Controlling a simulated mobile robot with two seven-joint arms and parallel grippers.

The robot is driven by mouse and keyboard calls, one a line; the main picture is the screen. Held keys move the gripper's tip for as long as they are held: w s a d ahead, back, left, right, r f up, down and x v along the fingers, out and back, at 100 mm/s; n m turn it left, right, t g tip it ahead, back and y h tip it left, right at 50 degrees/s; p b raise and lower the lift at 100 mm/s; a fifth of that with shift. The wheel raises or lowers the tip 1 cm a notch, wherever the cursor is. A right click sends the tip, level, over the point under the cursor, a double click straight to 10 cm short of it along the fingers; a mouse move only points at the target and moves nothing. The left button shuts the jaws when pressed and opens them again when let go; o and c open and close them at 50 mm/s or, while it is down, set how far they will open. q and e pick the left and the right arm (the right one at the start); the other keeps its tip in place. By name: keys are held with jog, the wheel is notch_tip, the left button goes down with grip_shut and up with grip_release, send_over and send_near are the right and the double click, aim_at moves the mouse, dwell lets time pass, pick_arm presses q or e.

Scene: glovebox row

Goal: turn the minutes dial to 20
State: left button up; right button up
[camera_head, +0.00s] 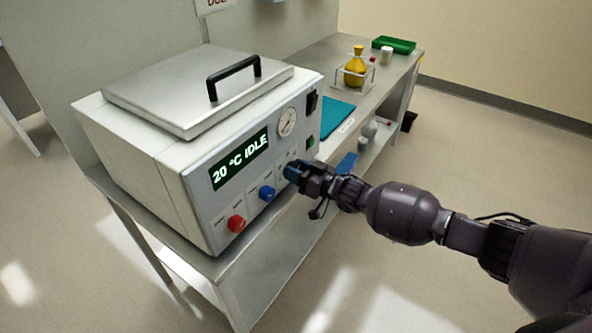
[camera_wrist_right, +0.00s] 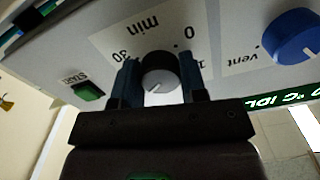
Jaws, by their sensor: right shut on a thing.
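The minutes dial (camera_wrist_right: 160,72) is a round dark knob with a grey face and a pale pointer line. In the right wrist view it sits between the two blue fingers of my right gripper (camera_wrist_right: 158,88), which is shut on it. The pointer line slants toward the lower left there. The upside-down label (camera_wrist_right: 143,32) reads "min", with 0 and 30 visible and other marks partly hidden by the fingers. In the head view my right gripper (camera_head: 294,172) is at the front panel of the white machine (camera_head: 150,135) and covers the dial. My left gripper is not in view.
A blue vent knob (camera_head: 266,193) and a red knob (camera_head: 236,223) sit left of my gripper. A display (camera_head: 240,160) reads "20 °C IDLE". A green START button (camera_wrist_right: 88,91) is close by. A gauge (camera_head: 287,122) is above. Open floor lies in front.

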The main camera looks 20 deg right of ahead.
jog(key=shift+m, duration=0.4)
jog(key=o, duration=0.9)
jog(key=shift+o, duration=0.2)
jog(key=p+v, duration=0.1)
jog(key=v, duration=1)
dwell(0.3)
